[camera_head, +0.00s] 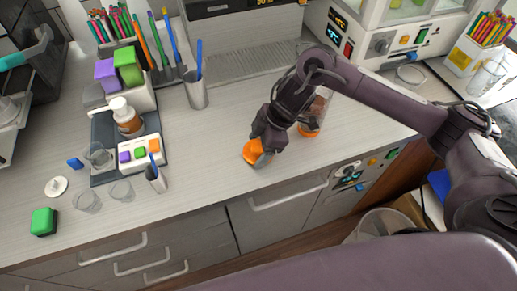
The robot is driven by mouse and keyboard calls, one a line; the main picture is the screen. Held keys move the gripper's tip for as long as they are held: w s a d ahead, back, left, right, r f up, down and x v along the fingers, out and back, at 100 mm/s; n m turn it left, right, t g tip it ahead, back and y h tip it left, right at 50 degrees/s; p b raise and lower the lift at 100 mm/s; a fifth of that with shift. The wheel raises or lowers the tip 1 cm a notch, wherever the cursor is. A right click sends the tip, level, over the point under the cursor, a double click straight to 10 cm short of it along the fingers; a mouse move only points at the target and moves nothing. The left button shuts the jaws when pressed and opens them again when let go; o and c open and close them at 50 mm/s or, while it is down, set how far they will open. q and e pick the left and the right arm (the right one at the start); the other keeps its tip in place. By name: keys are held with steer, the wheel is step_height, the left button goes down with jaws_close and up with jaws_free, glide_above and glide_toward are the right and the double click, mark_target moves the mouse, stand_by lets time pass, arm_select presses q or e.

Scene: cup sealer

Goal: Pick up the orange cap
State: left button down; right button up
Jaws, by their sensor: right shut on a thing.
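The orange cap (252,150) is at the front edge of the counter, just left of and under my right gripper (262,152). The right gripper's fingers are closed on it, and they hide part of it. The cap looks tilted; I cannot tell whether it touches the counter. Behind the right gripper, a clear container with an orange base (309,131) stands on the counter, partly hidden by my arm. My left gripper is not in view.
A metal cup (196,92) holding a blue stick stands left of the gripper. A dark tray (103,171) with a brown bottle (126,117) is further left, near clear cups (122,191) and a green block (44,222). The counter (215,150) between is clear.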

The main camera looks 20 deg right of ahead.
steer(key=shift+w+r, duration=0.1)
steer(key=shift+r, duration=0.45)
step_height(320, 180, up, 19)
steer(key=p, duration=0.1)
steer(key=m+t+h+b, duration=0.4)
steer(key=m+h, duration=0.1)
steer(key=m, duration=1.1)
glide_above(259, 146)
steer(key=d, duration=0.5)
step_height(259, 146, down, 11)
steer(key=shift+w+d+f, duration=0.2)
steer(key=shift+w+d, duration=0.1)
steer(key=shift+w, duration=0.1)
